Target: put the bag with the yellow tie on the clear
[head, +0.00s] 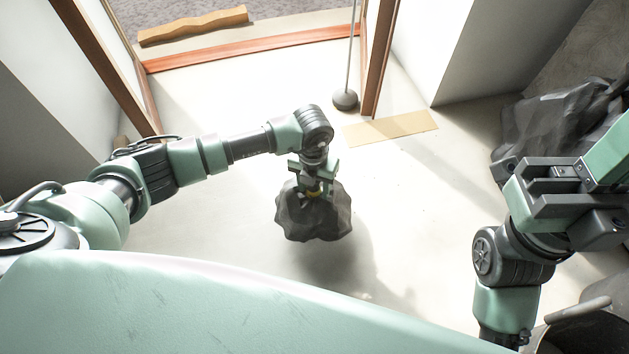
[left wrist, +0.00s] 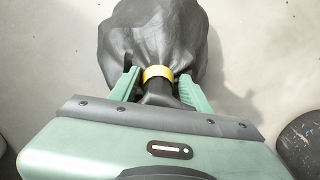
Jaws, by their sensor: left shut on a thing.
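The dark grey bag (head: 313,222) with the yellow tie (head: 314,193) hangs from my left gripper (head: 315,185) in the middle of the head view. In the left wrist view, the green fingers (left wrist: 160,88) are shut around the bag's neck, at the yellow tie (left wrist: 158,72). The bag (left wrist: 150,35) spreads out beyond them. Its shadow falls to the lower right, and it appears to be off the floor. My right gripper (head: 545,187) is at the right; its fingertips' gap is unclear.
Another dark bag (head: 552,125) sits at the right by the wall, beyond my right gripper. A tan flat strip (head: 390,128) lies near the doorway, beside a rod with a dark round base (head: 345,99). A reddish threshold (head: 250,47) crosses the doorway. The pale floor (head: 215,250) around the held bag is open.

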